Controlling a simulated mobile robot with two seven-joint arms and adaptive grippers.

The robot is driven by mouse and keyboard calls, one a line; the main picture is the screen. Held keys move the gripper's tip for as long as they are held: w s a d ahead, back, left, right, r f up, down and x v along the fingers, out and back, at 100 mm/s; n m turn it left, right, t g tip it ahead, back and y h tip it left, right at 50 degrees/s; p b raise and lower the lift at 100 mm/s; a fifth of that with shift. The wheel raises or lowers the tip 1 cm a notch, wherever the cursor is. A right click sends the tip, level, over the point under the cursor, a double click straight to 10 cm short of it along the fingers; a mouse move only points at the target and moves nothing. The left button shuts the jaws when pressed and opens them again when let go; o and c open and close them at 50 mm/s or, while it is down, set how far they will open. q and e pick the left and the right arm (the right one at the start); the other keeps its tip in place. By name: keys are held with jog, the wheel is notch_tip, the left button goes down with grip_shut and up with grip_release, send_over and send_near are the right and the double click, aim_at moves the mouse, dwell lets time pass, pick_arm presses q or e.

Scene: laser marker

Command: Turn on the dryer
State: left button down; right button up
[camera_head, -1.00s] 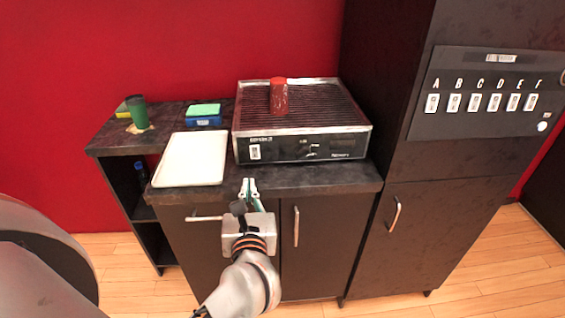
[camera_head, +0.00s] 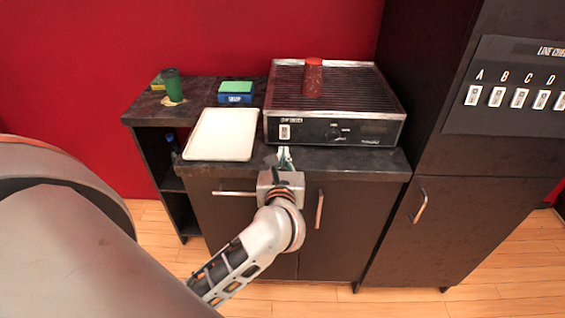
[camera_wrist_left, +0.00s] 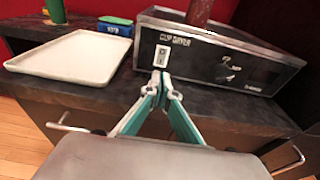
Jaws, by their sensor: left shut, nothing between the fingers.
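The cup dryer (camera_head: 360,130) is a black and silver box with a ribbed top on the dark counter. Its front panel carries a white rocker switch (camera_head: 285,132) at the left and a dark knob (camera_head: 333,133) near the middle. In the left wrist view the switch (camera_wrist_left: 161,56) sits under the "CUP DRYER" lettering. My left gripper (camera_head: 284,152) is shut and empty, its tips just below and in front of the switch. In the wrist view the fingertips (camera_wrist_left: 159,77) appear close under the switch; whether they touch the panel I cannot tell. My right gripper is not in view.
A red cup (camera_head: 313,77) stands on the dryer top. A white tray (camera_head: 222,135) lies left of the dryer. A blue-green box (camera_head: 236,92) and a green cup (camera_head: 172,86) stand further back. A tall dark cabinet (camera_head: 440,100) with a lettered switch panel (camera_head: 515,85) rises at the right.

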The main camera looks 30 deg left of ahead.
aim_at(284, 137)
pick_arm(q)
jog(key=x, duration=0.7)
jog(key=shift+p, duration=0.3)
